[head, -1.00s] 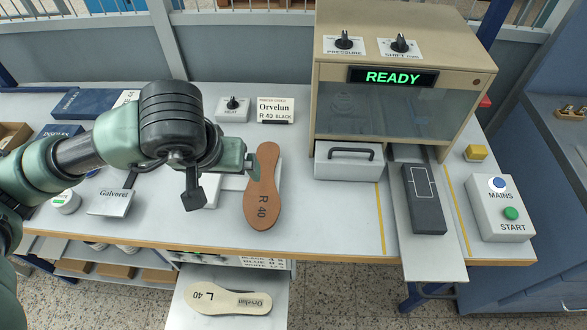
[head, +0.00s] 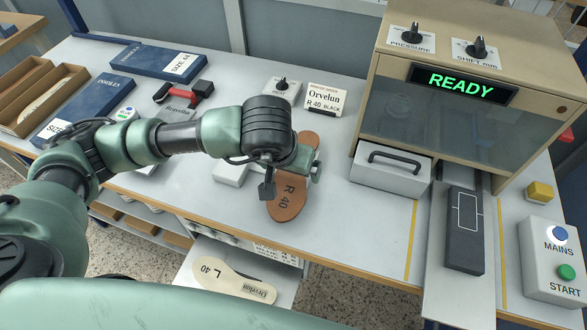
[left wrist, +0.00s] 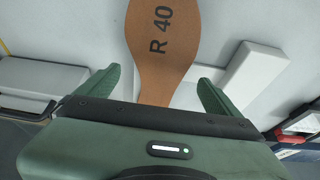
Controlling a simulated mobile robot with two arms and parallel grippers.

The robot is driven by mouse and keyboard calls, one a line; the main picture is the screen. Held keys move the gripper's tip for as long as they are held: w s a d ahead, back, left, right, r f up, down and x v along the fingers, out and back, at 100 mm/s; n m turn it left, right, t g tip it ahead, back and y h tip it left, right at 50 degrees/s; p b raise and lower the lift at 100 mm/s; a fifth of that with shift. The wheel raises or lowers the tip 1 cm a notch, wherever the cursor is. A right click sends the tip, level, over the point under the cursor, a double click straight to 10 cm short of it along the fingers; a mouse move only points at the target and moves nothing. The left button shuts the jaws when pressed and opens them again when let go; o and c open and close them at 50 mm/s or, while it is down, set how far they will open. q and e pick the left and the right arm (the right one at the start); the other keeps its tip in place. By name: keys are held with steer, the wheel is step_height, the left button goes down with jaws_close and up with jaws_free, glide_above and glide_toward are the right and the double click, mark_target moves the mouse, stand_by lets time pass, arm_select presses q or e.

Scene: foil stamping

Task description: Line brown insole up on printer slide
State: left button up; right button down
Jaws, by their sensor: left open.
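The brown insole (head: 287,196), marked R 40, lies on the white table in the head view, its upper part partly covered by my left gripper (head: 308,165). In the left wrist view the insole (left wrist: 160,50) runs between the two fingers of my open left gripper (left wrist: 158,92), with space on both sides. The printer slide (head: 455,290) is a pale plate reaching out from under the printer, and a dark grey block (head: 466,255) with a white outline sits on it. My right gripper is not in view.
The printer (head: 450,115) shows READY, with a grey drawer box (head: 390,175) left of the slide. A button box (head: 550,262) stands at the right. A cream insole (head: 232,280) marked L 40 lies on a lower shelf. Blue boxes lie at the left.

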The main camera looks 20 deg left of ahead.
arm_select(q)
steer(key=shift+x, duration=1)
steer(key=shift+w, duration=0.1)
steer(key=shift+c, duration=0.3)
steer(key=shift+r, duration=0.1)
steer(key=c, duration=1.4)
